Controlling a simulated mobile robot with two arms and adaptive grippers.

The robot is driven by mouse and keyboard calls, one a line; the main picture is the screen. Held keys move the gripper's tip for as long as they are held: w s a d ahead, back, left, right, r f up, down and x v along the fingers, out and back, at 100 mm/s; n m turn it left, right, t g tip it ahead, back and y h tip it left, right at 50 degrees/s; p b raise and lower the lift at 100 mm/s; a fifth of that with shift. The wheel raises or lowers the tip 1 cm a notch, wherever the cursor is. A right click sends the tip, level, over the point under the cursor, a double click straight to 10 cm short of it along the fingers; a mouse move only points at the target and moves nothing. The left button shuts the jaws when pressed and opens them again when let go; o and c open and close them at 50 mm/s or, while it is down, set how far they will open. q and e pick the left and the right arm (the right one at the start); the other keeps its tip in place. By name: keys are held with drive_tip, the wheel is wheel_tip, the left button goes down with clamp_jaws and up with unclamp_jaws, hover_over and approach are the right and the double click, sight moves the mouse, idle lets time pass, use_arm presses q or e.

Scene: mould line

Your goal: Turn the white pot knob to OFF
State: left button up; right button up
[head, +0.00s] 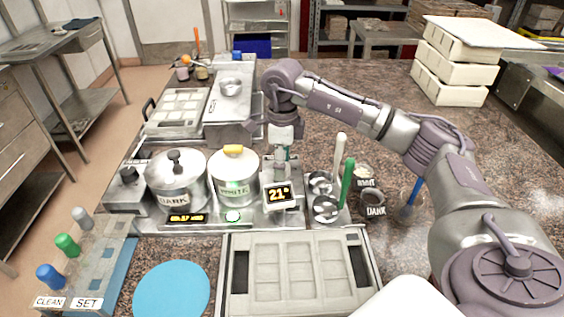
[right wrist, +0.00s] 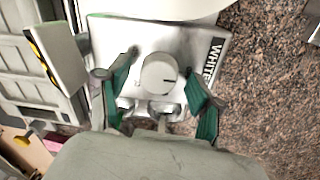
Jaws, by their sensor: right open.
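The white pot knob (right wrist: 158,73) is a round pale dial on a light metal box with a black "WHITE" label (right wrist: 212,62). Its dark mark points to the right in the right wrist view. My right gripper (right wrist: 158,88) is open, its green-padded fingers on either side of the knob; I cannot tell whether they touch it. In the head view the right gripper (head: 283,160) points down just right of the white pot (head: 235,180) and hides the knob. The white pot has a yellow lid handle. My left gripper is out of view.
The dark pot (head: 175,182) stands left of the white pot. A lit "21°" display (head: 280,196) stands close to the gripper. Cups with white and green handled tools (head: 347,180) are to the right. A grey mould tray (head: 300,275) lies in front.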

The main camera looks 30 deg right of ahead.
wheel_tip(320, 180, up, 12)
drive_tip(key=shift+w+d, duration=0.2)
drive_tip(key=shift+d, duration=0.05)
idle(0.3)
drive_tip(key=shift+f, duration=0.1)
idle(0.4)
